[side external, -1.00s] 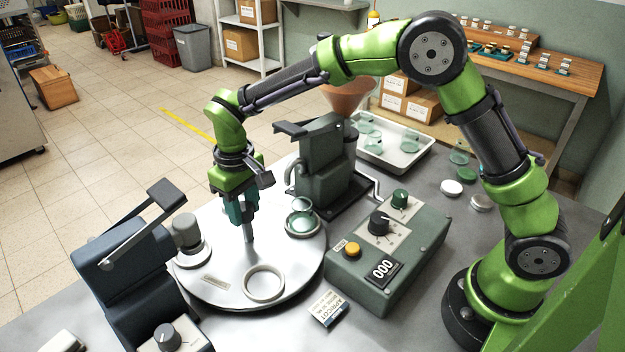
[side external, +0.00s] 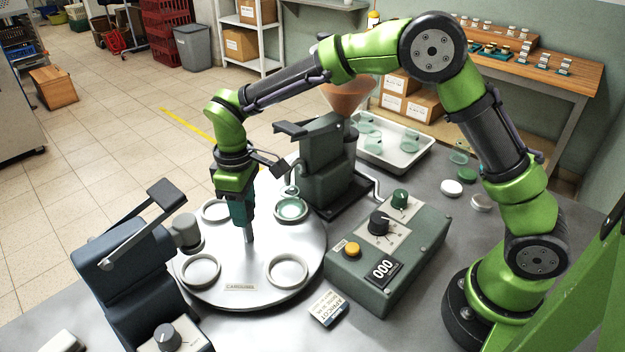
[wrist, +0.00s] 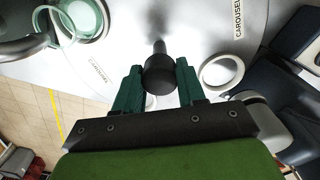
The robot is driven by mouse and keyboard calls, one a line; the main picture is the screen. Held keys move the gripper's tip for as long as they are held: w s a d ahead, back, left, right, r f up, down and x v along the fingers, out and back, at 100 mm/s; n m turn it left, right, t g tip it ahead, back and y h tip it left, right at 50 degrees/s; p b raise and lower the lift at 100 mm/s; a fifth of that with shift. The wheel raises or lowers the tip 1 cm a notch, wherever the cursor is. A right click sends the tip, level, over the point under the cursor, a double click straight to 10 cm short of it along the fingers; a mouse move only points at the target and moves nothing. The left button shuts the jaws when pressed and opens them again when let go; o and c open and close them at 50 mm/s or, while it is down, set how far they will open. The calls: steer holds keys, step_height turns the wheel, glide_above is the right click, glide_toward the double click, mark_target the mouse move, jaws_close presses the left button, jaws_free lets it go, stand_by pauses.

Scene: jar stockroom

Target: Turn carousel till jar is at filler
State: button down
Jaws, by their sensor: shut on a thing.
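The white round carousel (side external: 225,290) carries several pale ring seats. A clear glass jar (side external: 291,207) stands in the seat at its back right, close to the filler's left side; it also shows in the wrist view (wrist: 85,16). The grey filler (side external: 325,165) with its copper funnel (side external: 349,95) stands behind the carousel. The spout overlaps the jar in the side view, so I cannot tell if they line up exactly. My gripper (side external: 248,238) points down at the carousel's middle, shut on the dark centre knob (wrist: 160,75), which sits between its fingers.
A green control box (side external: 385,255) with knobs and a counter reading 000 stands right of the carousel. A dark machine (side external: 130,270) stands at its left edge. A label card (side external: 328,308) lies in front. A tray of jars (side external: 400,150) is behind.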

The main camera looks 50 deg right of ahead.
steer(key=shift+n, duration=0.3)
stand_by(0.4)
steer(key=c, duration=0.7)
jaws_free()
steer(key=shift+o, duration=0.2)
step_height(320, 180, up, 17)
steer(key=s+d+f+m+t+y, duration=0.1)
steer(key=s+d+m+t, duration=0.2)
steer(key=s, duration=0.7)
steer(key=s+d+f+m+t+y, duration=0.1)
steer(key=s+d+m+t, duration=0.3)
steer(key=s+d+m, duration=0.3)
steer(key=s+d, duration=0.4)
steer(key=shift+s+d+m, duration=0.2)
steer(key=shift+d+m, duration=0.2)
